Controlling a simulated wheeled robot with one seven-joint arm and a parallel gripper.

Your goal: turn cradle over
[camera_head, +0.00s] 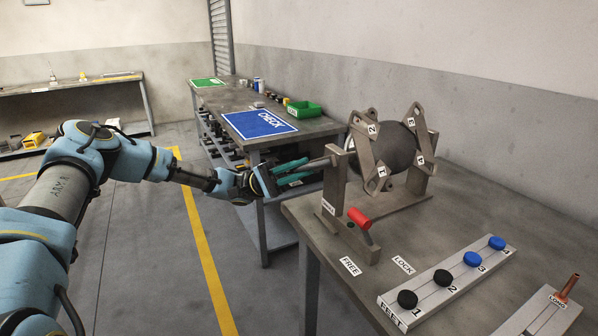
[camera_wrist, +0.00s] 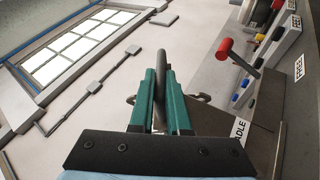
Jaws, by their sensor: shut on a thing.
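The cradle (camera_head: 365,160) stands on the near right bench. Its grey end plates, with numbered corners, hold a dark round compressor (camera_head: 396,148) between them. A grey handle bar (camera_head: 319,163) sticks out from the left of its upright. My gripper (camera_head: 303,165) comes from the left, its teal fingers shut on this bar. In the wrist view the bar (camera_wrist: 161,50) lies between the fingertips (camera_wrist: 161,72). A red-knobbed lever (camera_head: 360,217) leans left at the cradle's foot, above the FREE (camera_head: 349,266) and LOCK (camera_head: 403,265) labels; it also shows in the wrist view (camera_wrist: 226,46).
A FEET rack (camera_head: 430,290) with two black and two blue knobs lies at the bench front. A rack labelled LONG (camera_head: 540,318) holds a copper-coloured piece. Behind, another bench carries a blue CHECK mat (camera_head: 258,124) and a green bin (camera_head: 303,110).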

